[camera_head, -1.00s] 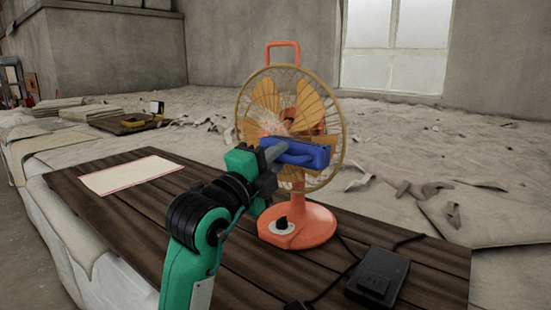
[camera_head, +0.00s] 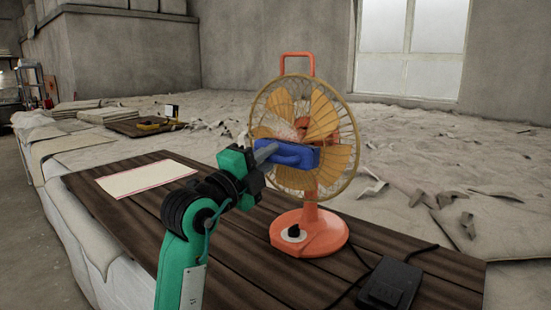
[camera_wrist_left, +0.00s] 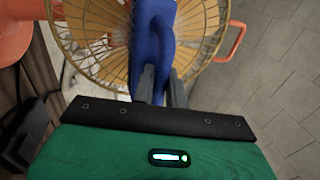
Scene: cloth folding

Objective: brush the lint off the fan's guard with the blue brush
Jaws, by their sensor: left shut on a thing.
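The orange fan stands upright on the dark wooden table (camera_head: 147,211), its round yellow wire guard (camera_head: 352,135) facing me. Its base (camera_head: 310,232) has a dark knob. A pale, fuzzy patch (camera_head: 287,131), perhaps lint, shows on the guard just above the brush. My left gripper (camera_head: 265,154) is shut on the blue brush (camera_head: 298,155) and holds it in front of the guard's lower middle. In the left wrist view, the brush (camera_wrist_left: 154,35) sits between my fingers (camera_wrist_left: 160,88), with the guard (camera_wrist_left: 90,40) behind it. The bristles are hidden, so I cannot tell whether they touch the guard.
A pink-edged cream sheet (camera_head: 147,178) lies on the table's left. A black box (camera_head: 391,284) with a cable is at the front right. The fan's orange handle (camera_head: 298,60) rises above the guard. Rubble (camera_head: 440,198) covers the cloth-like ground behind.

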